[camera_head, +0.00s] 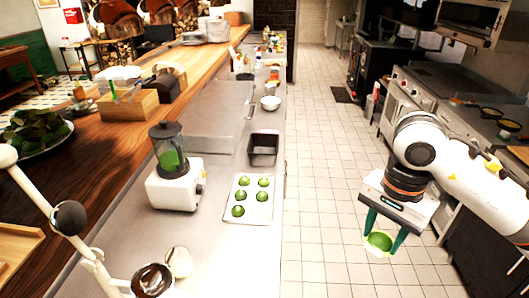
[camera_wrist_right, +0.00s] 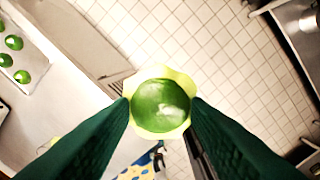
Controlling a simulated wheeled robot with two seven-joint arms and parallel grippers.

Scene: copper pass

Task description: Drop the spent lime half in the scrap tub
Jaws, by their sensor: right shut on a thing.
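My right gripper (camera_head: 384,228) hangs above the tiled floor in the aisle, fingers down, shut on a green lime half (camera_head: 380,241). In the right wrist view the lime half (camera_wrist_right: 160,104) sits between the two dark green fingers, with a pale yellow scalloped edge around it. A dark open tub (camera_head: 263,149) stands on the steel counter, to the left of the gripper and well apart from it; it looks empty, and I cannot confirm that it is the scrap tub. My left arm shows at the lower left, but its fingers are not visible.
A white tray (camera_head: 262,217) with several green lime halves lies on the counter beside a blender (camera_head: 174,175). White bowls (camera_head: 270,103) stand farther back. The stove line (camera_head: 395,110) borders the aisle on the right. The aisle floor (camera_head: 320,200) is clear.

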